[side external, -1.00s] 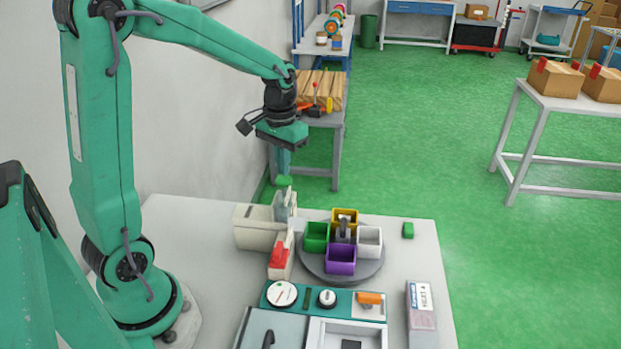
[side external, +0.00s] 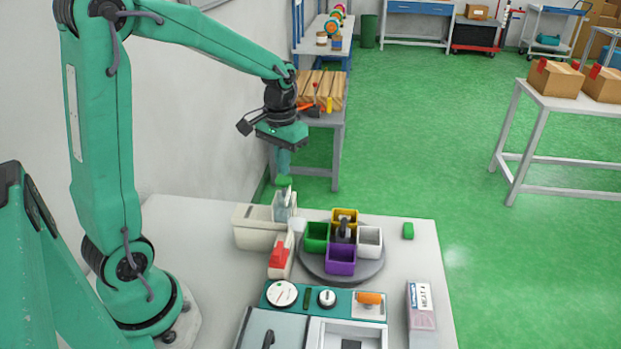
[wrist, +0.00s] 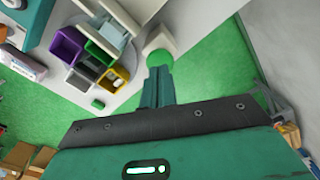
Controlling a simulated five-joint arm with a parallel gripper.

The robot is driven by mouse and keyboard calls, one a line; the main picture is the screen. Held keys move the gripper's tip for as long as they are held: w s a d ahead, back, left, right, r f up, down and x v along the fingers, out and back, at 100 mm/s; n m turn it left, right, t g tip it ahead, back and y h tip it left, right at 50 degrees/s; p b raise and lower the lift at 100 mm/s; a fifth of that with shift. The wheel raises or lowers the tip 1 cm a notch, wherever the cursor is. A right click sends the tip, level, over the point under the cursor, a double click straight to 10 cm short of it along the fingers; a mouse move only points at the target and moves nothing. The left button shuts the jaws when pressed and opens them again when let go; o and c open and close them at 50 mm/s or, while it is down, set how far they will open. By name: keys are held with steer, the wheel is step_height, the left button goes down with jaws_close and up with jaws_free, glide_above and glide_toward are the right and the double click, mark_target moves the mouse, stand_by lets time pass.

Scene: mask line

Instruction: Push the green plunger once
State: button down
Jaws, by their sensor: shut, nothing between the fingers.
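The green plunger (side external: 284,181) has a round green cap and stands above the cream dispenser box (side external: 256,232). In the wrist view the green plunger (wrist: 160,60) shows just beyond the fingertips. My gripper (side external: 283,171) points down right over the cap, with its fingers together and nothing between them. The fingertips are at or just above the cap; I cannot tell if they touch. My gripper (wrist: 158,72) also looks shut in the wrist view. A small whitish shape (side external: 297,224) shows beside the dispenser, too small to make out.
A round turntable (side external: 318,271) with green, purple, yellow and white bins stands right of the dispenser. A red switch (side external: 279,257) is in front. A control panel (side external: 322,300) lies nearer. A small green block (side external: 408,231) and a labelled box (side external: 420,303) are at the right.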

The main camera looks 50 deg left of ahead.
mark_target(284, 179)
steer(key=shift+f, duration=0.2)
steer(key=shift+f, duration=1.9)
steer(key=shift+r, duration=2.1)
steer(key=shift+r, duration=0.1)
steer(key=shift+r, duration=2.45)
